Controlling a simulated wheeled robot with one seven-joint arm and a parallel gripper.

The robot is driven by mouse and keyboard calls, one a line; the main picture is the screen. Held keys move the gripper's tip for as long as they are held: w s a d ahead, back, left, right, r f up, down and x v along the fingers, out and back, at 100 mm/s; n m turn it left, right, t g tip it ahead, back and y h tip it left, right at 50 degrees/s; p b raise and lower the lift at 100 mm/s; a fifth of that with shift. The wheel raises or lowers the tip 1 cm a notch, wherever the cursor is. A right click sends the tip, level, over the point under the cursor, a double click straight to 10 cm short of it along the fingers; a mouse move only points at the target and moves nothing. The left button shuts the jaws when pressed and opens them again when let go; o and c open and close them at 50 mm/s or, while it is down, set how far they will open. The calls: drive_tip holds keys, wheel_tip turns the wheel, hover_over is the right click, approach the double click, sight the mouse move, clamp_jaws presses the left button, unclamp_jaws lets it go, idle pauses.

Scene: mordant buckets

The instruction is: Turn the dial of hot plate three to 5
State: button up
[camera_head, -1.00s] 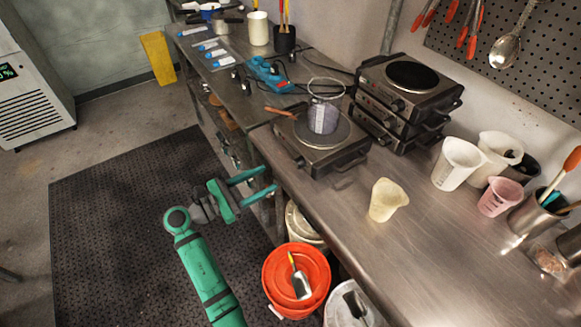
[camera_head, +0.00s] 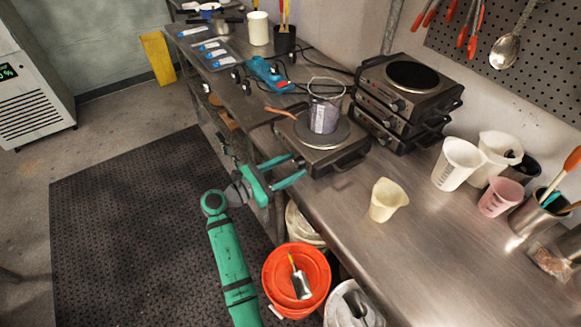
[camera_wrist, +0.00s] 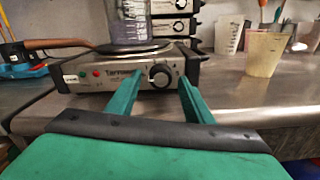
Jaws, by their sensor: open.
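A single hot plate (camera_head: 325,141) stands near the front edge of the steel bench, with a clear beaker (camera_head: 324,115) on its round top. In the wrist view its front panel (camera_wrist: 112,79) faces me, with a dark dial (camera_wrist: 160,75) right of the brand lettering. The dial's marks are too small to read. My green gripper (camera_head: 297,170) is open in front of the panel. In the wrist view its two fingers (camera_wrist: 156,97) reach toward the dial, one on each side of it in the picture, with nothing between them. I cannot tell whether this is hot plate three.
More hot plates (camera_head: 405,100) are stacked behind to the right. A brown-handled tool (camera_head: 281,112) sticks out left of the beaker. A cream cup (camera_head: 386,200) stands on the bench to the right. An orange bucket (camera_head: 297,280) stands below the bench edge.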

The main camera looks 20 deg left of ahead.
drive_tip(key=c, duration=1)
drive_tip(key=shift+c, duration=0.2)
